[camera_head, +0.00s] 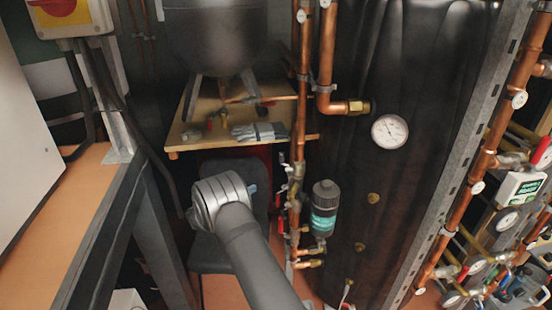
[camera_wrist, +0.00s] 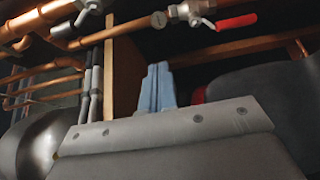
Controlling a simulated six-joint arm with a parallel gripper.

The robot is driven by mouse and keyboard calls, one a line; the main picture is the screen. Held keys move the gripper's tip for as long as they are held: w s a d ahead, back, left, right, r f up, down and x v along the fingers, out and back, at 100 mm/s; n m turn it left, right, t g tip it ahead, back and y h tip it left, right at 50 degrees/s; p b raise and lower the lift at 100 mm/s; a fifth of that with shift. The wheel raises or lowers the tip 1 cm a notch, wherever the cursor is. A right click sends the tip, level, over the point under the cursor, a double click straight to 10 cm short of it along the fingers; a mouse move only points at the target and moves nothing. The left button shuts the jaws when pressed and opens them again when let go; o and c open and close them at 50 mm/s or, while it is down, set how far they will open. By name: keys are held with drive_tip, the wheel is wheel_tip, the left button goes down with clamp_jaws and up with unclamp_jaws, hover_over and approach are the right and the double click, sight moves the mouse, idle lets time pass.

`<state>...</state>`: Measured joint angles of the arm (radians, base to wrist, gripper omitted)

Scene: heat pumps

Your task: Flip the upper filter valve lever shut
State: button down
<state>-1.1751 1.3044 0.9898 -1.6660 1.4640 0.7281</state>
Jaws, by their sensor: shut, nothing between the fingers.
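The filter (camera_head: 325,208), a dark cylinder with a teal label, stands right of the vertical copper pipe in the head view. Small valves with red levers (camera_head: 280,222) sit along that pipe, left of the filter. In the wrist view, a valve (camera_wrist: 192,10) with a red lever (camera_wrist: 236,22) shows at the top, its lever pointing right. I cannot tell for certain which filter valve this is. My gripper (camera_head: 252,188) is left of the pipe, apart from the levers. Its pale blue fingers (camera_wrist: 160,85) are together and empty, below the valve in the wrist view.
A wooden shelf (camera_head: 180,140) with gloves (camera_head: 258,131) and a grey vessel (camera_head: 215,35) are behind. A chair (camera_head: 215,260) stands below my arm. A black tank (camera_head: 400,190) with a gauge (camera_head: 389,132) is on the right, a bench (camera_head: 95,215) on the left.

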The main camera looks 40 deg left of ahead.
wheel_tip(320, 180, up, 14)
drive_tip(key=shift+s, duration=0.35)
drive_tip(key=shift+d, duration=0.1)
drive_tip(key=x, duration=1)
drive_tip(key=s+d, duration=0.2)
drive_tip(key=d, duration=0.1)
drive_tip(key=shift+s+d, duration=0.15)
